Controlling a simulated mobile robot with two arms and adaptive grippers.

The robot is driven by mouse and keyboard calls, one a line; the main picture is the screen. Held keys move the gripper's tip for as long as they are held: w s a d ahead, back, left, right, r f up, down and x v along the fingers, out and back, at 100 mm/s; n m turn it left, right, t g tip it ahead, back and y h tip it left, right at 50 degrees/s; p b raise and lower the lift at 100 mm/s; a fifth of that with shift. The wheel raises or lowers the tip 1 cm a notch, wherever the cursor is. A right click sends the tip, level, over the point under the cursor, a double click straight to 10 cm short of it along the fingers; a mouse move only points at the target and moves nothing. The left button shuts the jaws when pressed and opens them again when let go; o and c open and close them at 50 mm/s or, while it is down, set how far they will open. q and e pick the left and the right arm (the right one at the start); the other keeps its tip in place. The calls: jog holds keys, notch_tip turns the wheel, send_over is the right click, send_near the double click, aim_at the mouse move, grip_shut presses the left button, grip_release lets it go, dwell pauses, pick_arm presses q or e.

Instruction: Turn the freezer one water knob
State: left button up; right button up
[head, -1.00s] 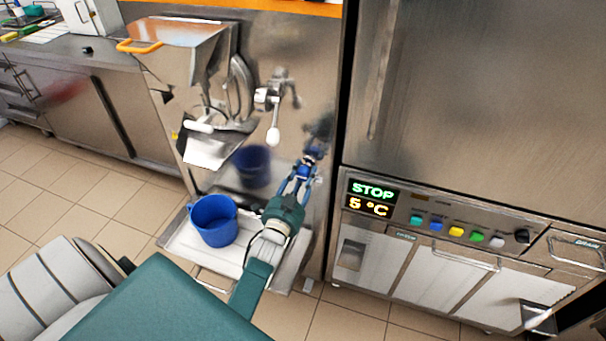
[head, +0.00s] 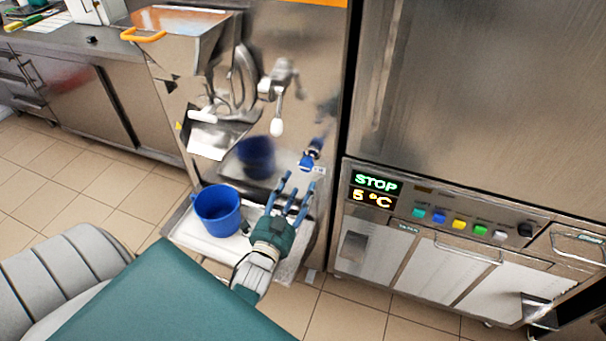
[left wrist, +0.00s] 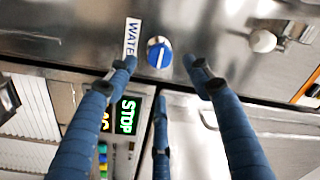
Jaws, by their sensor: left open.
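The water knob (head: 306,162) is a blue round knob on the lower steel front of the left machine. In the left wrist view the knob (left wrist: 159,53) has a white pointer line, beside a label reading "WATER" (left wrist: 132,38). My left gripper (head: 293,188) is open and empty, its blue fingers spread, a little below and in front of the knob in the head view. In the left wrist view the knob lies between the tips of the open fingers, apparently clear of them. My right gripper is not in view.
A blue jug (head: 217,212) stands on a white tray (head: 200,240) left of my gripper. A lever (head: 276,125) and a spout chute (head: 208,142) stick out above. A cabinet with a STOP display (head: 375,182) and coloured buttons stands to the right.

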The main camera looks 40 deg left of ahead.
pick_arm(q)
jog(key=v, duration=0.2)
jog(key=shift+s+d, duration=0.15)
jog(key=shift+s, duration=0.2)
jog(key=shift+f, duration=0.1)
